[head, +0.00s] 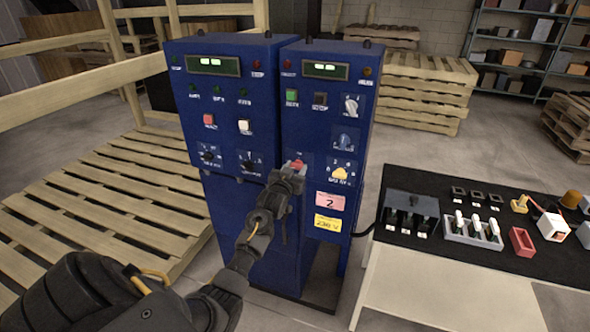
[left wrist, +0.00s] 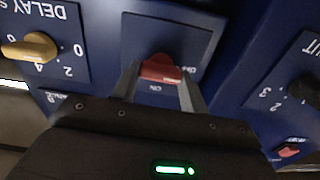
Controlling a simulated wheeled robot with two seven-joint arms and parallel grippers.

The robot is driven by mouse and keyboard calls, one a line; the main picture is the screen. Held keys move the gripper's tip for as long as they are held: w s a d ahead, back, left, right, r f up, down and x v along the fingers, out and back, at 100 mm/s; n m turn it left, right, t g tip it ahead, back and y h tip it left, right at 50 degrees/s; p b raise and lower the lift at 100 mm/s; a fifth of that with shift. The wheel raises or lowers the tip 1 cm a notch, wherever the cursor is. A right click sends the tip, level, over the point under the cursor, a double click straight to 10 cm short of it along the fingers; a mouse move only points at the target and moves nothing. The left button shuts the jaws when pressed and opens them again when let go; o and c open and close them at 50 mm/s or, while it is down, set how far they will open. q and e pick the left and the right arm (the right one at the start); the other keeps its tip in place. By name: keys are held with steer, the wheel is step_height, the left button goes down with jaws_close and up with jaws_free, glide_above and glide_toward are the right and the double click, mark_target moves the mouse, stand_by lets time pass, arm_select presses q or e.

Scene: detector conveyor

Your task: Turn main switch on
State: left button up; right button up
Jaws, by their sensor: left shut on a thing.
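The main switch is a red knob (head: 295,163) on the lower part of the right blue cabinet (head: 313,112). In the left wrist view the red knob (left wrist: 160,69) sits on a dark blue plate (left wrist: 168,36) with small white OFF and ON marks beside it. My left gripper (head: 290,172) reaches it from the front. In the left wrist view its two fingers (left wrist: 158,82) are closed on the sides of the knob. The knob's exact pointing is partly hidden by the fingers. My right gripper is not in view.
A yellow knob (head: 341,173) sits right of the switch; a pink label (head: 331,201) is below. The left blue cabinet (head: 222,105) stands close beside. A black-topped table (head: 480,255) with switches and parts is at right. Wooden pallets (head: 100,200) lie at left.

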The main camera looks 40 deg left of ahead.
arm_select(q)
steer(key=m, duration=0.4)
steer(key=shift+p, duration=0.3)
steer(key=m, duration=0.5)
steer(key=shift+d+p, duration=0.1)
steer(key=shift+p, duration=0.2)
steer(key=m, duration=0.4)
steer(key=shift+f+p, duration=0.1)
steer(key=shift+p, duration=0.2)
steer(key=shift+m, duration=2.2)
steer(key=shift+f, duration=0.1)
steer(key=o, duration=1)
steer(key=shift+w, duration=0.1)
steer(key=shift+d, duration=0.1)
